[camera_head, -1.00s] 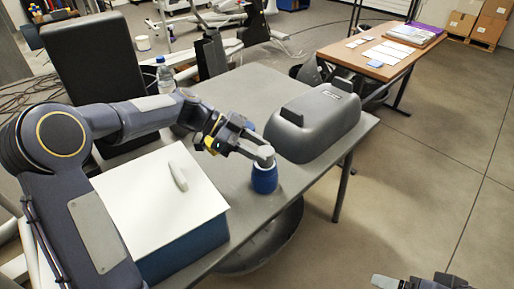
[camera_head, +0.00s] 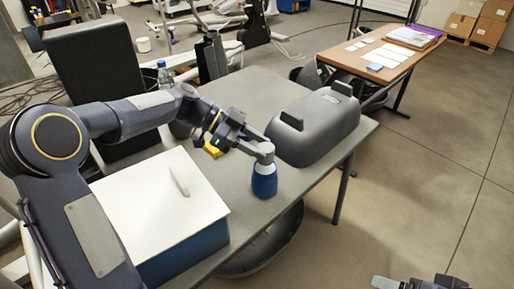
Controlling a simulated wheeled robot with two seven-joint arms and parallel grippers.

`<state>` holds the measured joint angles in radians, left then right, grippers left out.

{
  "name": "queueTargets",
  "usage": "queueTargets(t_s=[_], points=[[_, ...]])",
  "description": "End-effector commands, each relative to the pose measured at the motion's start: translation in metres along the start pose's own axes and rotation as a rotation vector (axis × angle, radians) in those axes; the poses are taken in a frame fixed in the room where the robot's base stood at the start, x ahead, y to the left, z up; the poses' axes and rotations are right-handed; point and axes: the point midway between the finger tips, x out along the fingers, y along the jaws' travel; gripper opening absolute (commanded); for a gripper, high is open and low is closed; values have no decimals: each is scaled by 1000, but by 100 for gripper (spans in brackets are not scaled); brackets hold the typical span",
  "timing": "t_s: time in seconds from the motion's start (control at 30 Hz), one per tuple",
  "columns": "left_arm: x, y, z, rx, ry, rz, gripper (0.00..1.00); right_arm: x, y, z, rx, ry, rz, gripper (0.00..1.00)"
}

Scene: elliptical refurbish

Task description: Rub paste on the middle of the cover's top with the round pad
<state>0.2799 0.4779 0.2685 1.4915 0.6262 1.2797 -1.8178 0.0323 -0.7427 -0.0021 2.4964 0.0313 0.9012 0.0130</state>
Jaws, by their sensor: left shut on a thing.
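The grey elliptical cover (camera_head: 316,125) sits upside, dome up, at the right end of the grey table, with a dark raised piece at each end of its top. My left gripper (camera_head: 264,158) points down, left of and in front of the cover. It is shut on a blue round thing (camera_head: 264,182), which seems to be the round pad. I cannot tell whether that thing touches the table. A yellow piece (camera_head: 213,151) shows beside the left wrist. No paste can be made out. My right gripper (camera_head: 420,283) is cut by the bottom edge, with its jaws unclear.
A blue box with a white top (camera_head: 160,205) stands at the near left of the grey table (camera_head: 225,180), with a small white object (camera_head: 180,181) on it. A bottle (camera_head: 164,77) stands behind my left arm. A wooden table (camera_head: 355,58) is farther back. Bare table lies before the cover.

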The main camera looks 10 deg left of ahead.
Motion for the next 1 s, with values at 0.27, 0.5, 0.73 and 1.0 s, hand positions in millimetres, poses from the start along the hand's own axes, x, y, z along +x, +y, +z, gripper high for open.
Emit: queueTargets(t_s=[0.27,0.5,0.73,1.0], points=[[-12,0,-23,3,2,-1,17,-10,-4,-5,0,0,0,82],[-20,0,-37,4,2,-2,17,-15,-7,-8,0,0,0,82],[-20,0,-38,3,2,-1,17,-15,-7,-8,0,0,0,82],[-20,0,-37,3,2,-1,17,-15,-7,-8,0,0,0,82]])
